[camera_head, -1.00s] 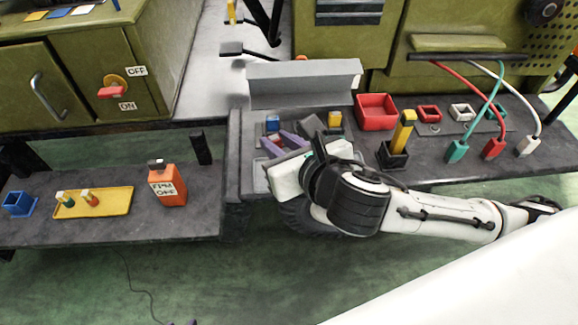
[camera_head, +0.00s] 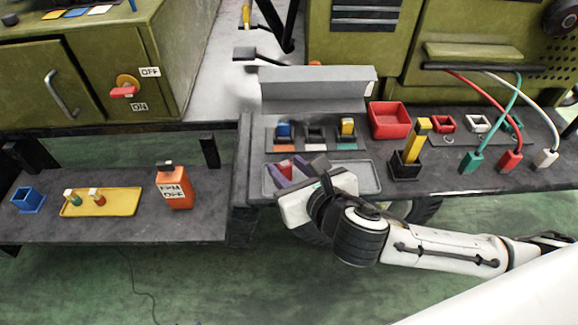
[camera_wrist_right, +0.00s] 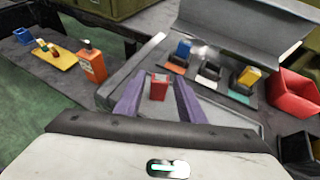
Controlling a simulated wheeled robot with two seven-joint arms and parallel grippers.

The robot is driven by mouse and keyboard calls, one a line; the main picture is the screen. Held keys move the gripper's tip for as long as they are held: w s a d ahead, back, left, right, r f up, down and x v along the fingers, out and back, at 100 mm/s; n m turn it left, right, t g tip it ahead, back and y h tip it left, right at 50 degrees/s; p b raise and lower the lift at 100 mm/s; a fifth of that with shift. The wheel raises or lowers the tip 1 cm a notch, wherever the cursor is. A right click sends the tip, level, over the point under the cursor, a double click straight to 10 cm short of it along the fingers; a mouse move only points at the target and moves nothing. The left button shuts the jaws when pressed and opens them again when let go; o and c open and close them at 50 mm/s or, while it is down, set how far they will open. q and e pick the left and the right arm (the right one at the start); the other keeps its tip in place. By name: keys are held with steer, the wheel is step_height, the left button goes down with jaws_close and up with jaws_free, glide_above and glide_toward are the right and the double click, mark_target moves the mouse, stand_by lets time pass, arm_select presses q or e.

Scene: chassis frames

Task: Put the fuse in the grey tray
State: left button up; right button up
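The red fuse (camera_wrist_right: 159,87) is between the purple fingers of my right gripper (camera_wrist_right: 160,92) in the right wrist view, with a gap on each side. The fuse also shows in the head view (camera_head: 285,168), partly hidden by the fingers. My right gripper (camera_head: 290,174) is open, over the left part of the shallow grey tray (camera_head: 367,178). The fuse appears to stand in the tray, though its lower contact is hard to see. The gripper body hides part of the tray. My left gripper is out of view.
Behind the tray, a fuse holder holds a blue fuse (camera_head: 284,130) and a yellow fuse (camera_head: 347,127), with an empty dark slot (camera_head: 315,134) between. A grey raised panel (camera_head: 315,88) stands behind. A red bin (camera_head: 389,119) and a black holder (camera_head: 405,165) stand to the right.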

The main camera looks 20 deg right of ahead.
steer(key=shift+r, duration=0.15)
steer(key=shift+s+r, duration=0.15)
steer(key=shift+s, duration=0.05)
steer(key=p+v, duration=0.5)
steer(key=v, duration=0.6)
steer(key=s+a+f+m+g+y, duration=0.1)
steer(key=a+f+m+g+y, duration=0.2)
steer(key=f+m, duration=1.05)
steer(key=s+d+f+m+h, duration=0.1)
steer(key=f+m, duration=0.4)
steer(key=m, duration=0.6)
steer(key=s+d+f+m+g+h, duration=0.1)
steer(key=s+d+f+m, duration=0.3)
steer(key=m, duration=0.7)
step_height(320, 180, down, 2)
steer(key=shift+s+f, duration=0.15)
steer(key=shift+s, duration=0.85)
